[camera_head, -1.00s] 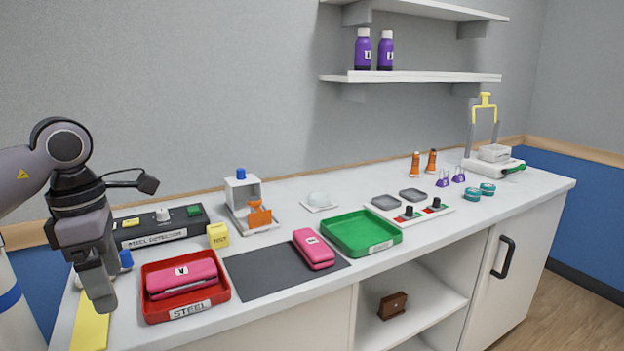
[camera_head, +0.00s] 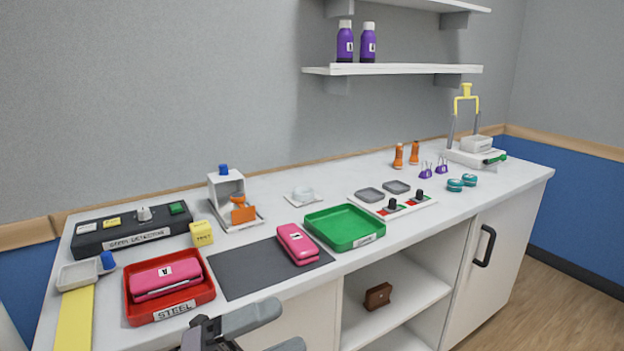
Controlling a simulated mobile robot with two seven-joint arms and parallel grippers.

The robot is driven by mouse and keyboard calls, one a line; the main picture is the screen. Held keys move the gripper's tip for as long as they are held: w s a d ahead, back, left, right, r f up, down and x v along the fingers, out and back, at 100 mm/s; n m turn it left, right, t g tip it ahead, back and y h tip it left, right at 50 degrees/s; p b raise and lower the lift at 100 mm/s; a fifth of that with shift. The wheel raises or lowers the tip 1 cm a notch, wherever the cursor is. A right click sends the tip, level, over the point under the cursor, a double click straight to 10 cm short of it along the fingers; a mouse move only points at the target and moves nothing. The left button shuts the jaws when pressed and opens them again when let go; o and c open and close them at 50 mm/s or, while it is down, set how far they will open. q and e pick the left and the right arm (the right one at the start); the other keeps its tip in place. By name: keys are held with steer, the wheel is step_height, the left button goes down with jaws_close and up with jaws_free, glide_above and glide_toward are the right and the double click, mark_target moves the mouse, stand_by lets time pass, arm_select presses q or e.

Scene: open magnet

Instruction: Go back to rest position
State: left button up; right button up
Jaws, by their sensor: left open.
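My left gripper (camera_head: 268,334) shows at the bottom edge of the head view, with its grey fingers spread apart and nothing between them. It is in front of the counter's front edge, below the red tray and the dark mat. The rest of the left arm is mostly out of view. My right gripper is not in view.
The white counter (camera_head: 262,184) holds a red STEEL tray (camera_head: 211,289) with a pink case (camera_head: 165,273), a dark mat (camera_head: 240,273) with another pink case (camera_head: 297,243), a green tray (camera_head: 345,238) and a steel detector (camera_head: 135,229). An open shelf with a brown block (camera_head: 377,296) is below.

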arm_select(q)
steer(key=a+f+n+t+y, duration=0.4)
steer(key=f+n+t+y, duration=0.25)
steer(key=n, duration=0.45)
steer(key=a+f+n+t+y, duration=0.5)
steer(key=f+n+y, duration=0.2)
steer(key=n, duration=0.4)
steer(key=s+a+f+n+g+y, duration=0.2)
steer(key=s+a+f+n+g, duration=0.1)
steer(key=s+f, duration=0.3)
steer(key=s+a+f+n+g+y+p, duration=0.1)
steer(key=s+a+f+n+g+y, duration=0.2)
steer(key=s+f+n, duration=0.3)
step_height(320, 180, down, 5)
steer(key=shift+s+r+g, duration=0.2)
steer(key=shift+s+g, duration=0.15)
steer(key=shift+s, duration=0.15)
